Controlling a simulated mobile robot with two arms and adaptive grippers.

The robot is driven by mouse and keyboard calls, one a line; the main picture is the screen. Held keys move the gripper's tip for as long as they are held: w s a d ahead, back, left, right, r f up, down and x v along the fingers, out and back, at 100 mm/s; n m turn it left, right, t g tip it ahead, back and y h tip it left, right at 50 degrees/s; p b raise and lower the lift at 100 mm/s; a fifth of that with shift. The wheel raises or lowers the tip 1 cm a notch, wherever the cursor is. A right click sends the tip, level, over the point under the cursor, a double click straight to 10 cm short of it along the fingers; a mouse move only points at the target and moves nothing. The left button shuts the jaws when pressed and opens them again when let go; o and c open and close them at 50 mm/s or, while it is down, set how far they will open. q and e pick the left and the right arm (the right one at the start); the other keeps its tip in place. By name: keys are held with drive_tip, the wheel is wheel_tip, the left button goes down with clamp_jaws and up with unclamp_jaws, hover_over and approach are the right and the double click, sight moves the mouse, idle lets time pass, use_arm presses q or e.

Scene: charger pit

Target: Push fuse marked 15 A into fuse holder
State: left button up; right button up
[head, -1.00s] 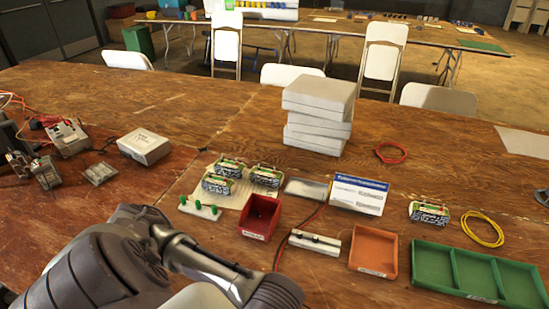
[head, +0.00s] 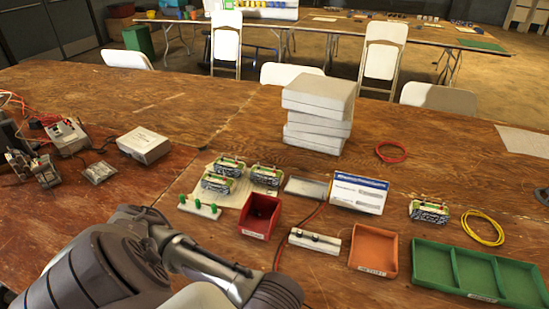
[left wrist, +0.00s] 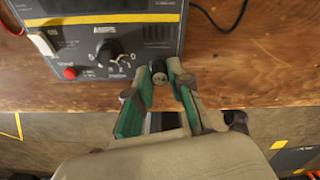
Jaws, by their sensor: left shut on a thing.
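In the left wrist view my left gripper (left wrist: 161,76) has its green-padded fingers at the front edge of a grey charger box (left wrist: 95,45). It is shut on a small dark cylindrical piece, apparently the fuse (left wrist: 159,77); its marking is not readable. A black round fitting (left wrist: 157,62), apparently the fuse holder, sits on the charger's front right, right of the dial, in line with the piece. I cannot tell how far the piece is inside it. In the head view only my left arm shows, its gripper out of frame. My right gripper is not in view.
The charger has an amps dial (left wrist: 110,53) and a red button (left wrist: 70,73) close to the gripper. On the table are a red bin (head: 247,225), an orange bin (head: 364,262), a green divided tray (head: 432,272) and a white block with dark pieces (head: 302,240).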

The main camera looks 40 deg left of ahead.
use_arm(q)
drive_tip(key=shift+f, duration=0.1)
idle(0.3)
drive_tip(key=o, duration=0.8)
drive_tip(key=shift+o, duration=1.2)
wheel_tip(320, 180, up, 8)
drive_tip(key=p, duration=0.7)
drive_tip(key=shift+f, duration=0.15)
